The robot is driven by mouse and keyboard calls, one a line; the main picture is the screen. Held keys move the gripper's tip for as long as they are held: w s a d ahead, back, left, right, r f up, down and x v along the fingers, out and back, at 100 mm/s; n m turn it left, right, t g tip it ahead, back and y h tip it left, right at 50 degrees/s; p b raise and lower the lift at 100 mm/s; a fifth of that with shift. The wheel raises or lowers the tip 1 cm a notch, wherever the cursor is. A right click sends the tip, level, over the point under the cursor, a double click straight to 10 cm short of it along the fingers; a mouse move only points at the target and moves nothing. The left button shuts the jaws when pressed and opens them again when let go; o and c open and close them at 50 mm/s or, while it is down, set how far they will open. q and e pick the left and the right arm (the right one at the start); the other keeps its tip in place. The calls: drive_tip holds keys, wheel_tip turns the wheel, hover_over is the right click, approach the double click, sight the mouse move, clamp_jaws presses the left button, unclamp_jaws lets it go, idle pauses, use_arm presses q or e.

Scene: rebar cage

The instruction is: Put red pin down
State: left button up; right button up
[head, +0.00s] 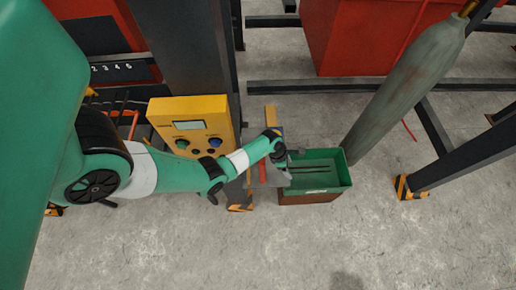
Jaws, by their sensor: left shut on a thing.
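My left gripper (286,178) reaches in from the left on a green and white arm and points down beside the left wall of a green bin (317,191). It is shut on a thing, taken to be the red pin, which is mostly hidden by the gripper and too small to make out. A narrow red strip (262,172) shows just left of the gripper; I cannot tell whether it is part of the pin. My right gripper is not in view.
A yellow control box (190,108) with a small screen and knobs stands left of the bin. A grey-green cylinder (405,85) leans at the right, near a dark beam with a striped foot (403,187). The concrete floor in front is clear.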

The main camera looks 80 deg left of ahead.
use_arm(q)
drive_tip(key=s+a+n, duration=0.1)
drive_tip(key=a, duration=0.1)
drive_tip(key=b, duration=0.6)
hover_over(282, 177)
wheel_tip(282, 177, down, 7)
drive_tip(key=shift+s+r, duration=0.1)
drive_tip(key=shift+r, duration=0.05)
drive_tip(key=shift+f+b, duration=0.95)
drive_tip(key=shift+f, duration=0.9)
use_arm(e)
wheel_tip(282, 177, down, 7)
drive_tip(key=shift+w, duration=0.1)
